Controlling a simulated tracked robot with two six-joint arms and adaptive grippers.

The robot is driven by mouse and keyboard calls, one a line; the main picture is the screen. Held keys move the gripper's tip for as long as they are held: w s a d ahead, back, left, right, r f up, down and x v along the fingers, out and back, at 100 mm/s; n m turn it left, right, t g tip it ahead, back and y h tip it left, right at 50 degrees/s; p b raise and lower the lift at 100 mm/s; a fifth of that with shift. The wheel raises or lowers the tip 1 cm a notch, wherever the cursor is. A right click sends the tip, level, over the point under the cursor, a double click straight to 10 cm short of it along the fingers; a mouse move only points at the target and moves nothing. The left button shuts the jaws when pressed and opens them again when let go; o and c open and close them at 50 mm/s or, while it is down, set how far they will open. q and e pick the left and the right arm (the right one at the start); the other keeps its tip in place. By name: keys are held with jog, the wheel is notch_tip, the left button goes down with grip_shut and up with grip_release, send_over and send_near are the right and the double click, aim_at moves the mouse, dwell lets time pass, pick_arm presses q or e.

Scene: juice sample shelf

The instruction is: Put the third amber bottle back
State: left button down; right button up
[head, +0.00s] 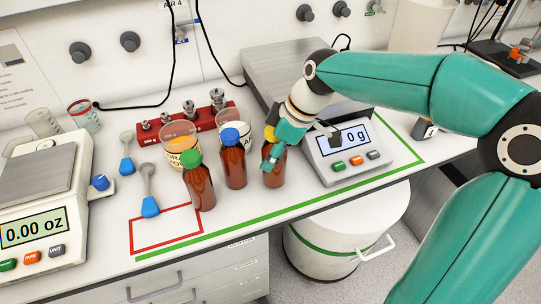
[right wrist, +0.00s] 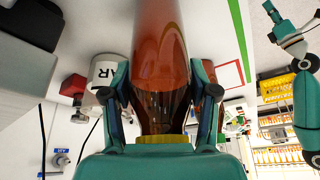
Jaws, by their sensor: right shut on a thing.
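Three amber bottles stand on the white counter in the head view. One has a green cap (head: 197,182), one a blue cap (head: 233,165), and one a yellow cap (head: 274,176). My right gripper (head: 271,160) is shut on the yellow-capped bottle, which looks upright on or very near the counter. In the right wrist view this bottle (right wrist: 160,45) sits between both fingers, its yellow cap low in the picture. My left gripper (right wrist: 279,22) appears small at the upper right of the right wrist view; its jaws are unclear.
A scale (head: 345,155) reading 0 g stands right of the bottles. Behind them are an orange-filled cup (head: 180,145), a white jar (head: 229,119) and a red weight rack (head: 159,130). A red outline (head: 133,232) and two blue-ended scoops (head: 149,190) lie left; another scale (head: 40,225) is far left.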

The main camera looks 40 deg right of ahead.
jog(key=shift+f, duration=0.65)
jog(key=o, duration=1.5)
jog(key=v, duration=1.2)
jog(key=shift+a, duration=0.1)
